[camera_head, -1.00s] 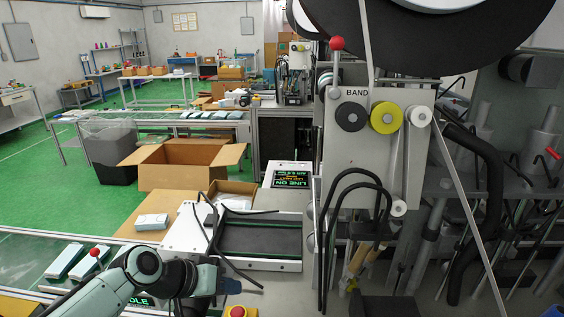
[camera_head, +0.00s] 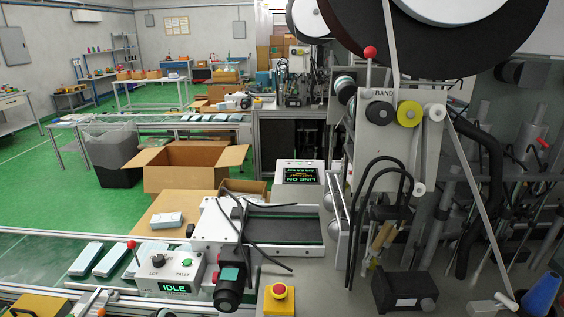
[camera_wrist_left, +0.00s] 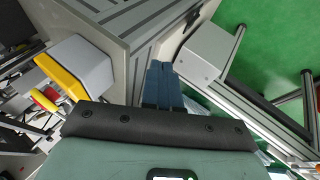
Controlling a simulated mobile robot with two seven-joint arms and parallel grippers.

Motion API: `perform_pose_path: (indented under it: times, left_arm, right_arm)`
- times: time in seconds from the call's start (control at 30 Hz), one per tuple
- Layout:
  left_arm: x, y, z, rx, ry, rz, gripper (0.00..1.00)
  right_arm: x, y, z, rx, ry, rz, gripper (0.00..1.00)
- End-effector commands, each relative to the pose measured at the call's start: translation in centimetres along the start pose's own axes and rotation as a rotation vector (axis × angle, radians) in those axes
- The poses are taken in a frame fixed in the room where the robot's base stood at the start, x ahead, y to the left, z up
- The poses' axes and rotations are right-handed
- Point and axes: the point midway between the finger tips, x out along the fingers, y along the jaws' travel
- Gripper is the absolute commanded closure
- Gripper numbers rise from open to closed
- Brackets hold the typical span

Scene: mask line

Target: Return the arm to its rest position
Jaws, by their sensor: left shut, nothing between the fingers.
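My left gripper (camera_wrist_left: 163,86) shows in the left wrist view, with its two blue fingers together and nothing between them. The fingers point at the lower part of a grey panelled cabinet (camera_wrist_left: 135,25), and I cannot tell how far away it is. Beyond them at the right are a pale box (camera_wrist_left: 205,50) and the green floor. My left arm and gripper cannot be made out in the head view. My right gripper is in neither view.
A control box (camera_head: 168,270) with a red-knobbed lever reads IDLE at front left. A red stop button (camera_head: 279,292) stands right of it. Pale packs (camera_head: 86,258) lie on the left conveyor. An open carton (camera_head: 190,168) stands behind. The band machine (camera_head: 390,140) fills the right.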

Motion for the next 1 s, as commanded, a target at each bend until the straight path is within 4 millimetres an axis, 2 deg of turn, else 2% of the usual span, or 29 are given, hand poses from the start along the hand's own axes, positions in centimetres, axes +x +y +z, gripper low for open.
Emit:
perform_pose_path:
  times: [0.03,0.1,0.17,0.27,0.3,0.4,0.5,0.6,0.73,1.0]
  left_arm:
    - [2.7,-2.0,2.3,-0.042,-0.044,-0.026,1.0]
    - [5.9,-4.7,5.7,-0.092,-0.088,-0.066,1.0]
    - [8.4,-6.7,9.1,-0.128,-0.128,-0.099,1.0]
    - [11.5,-9.5,15.5,-0.183,-0.196,-0.152,1.0]
    - [12.4,-10.4,18.2,-0.204,-0.225,-0.172,1.0]
    - [13.6,-12.0,25.0,-0.245,-0.291,-0.214,1.0]
    - [13.6,-12.7,30.7,-0.275,-0.347,-0.245,1.0]
    - [13.1,-12.9,34.5,-0.294,-0.383,-0.263,1.0]
    - [12.7,-12.9,36.9,-0.305,-0.403,-0.273,1.0]
    - [12.6,-13.0,37.2,-0.307,-0.403,-0.275,1.0]
  right_arm:
    - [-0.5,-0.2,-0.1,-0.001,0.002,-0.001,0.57]
    - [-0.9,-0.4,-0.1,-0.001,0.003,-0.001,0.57]
    - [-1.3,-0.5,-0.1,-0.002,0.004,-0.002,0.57]
    - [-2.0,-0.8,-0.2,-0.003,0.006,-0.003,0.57]
    - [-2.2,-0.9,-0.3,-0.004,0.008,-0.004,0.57]
    - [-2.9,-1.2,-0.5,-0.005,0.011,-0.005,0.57]
    - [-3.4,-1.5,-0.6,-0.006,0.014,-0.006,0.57]
    - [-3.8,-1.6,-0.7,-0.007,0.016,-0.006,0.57]
    - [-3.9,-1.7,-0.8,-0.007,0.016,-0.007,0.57]
    - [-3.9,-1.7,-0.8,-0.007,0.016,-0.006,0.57]
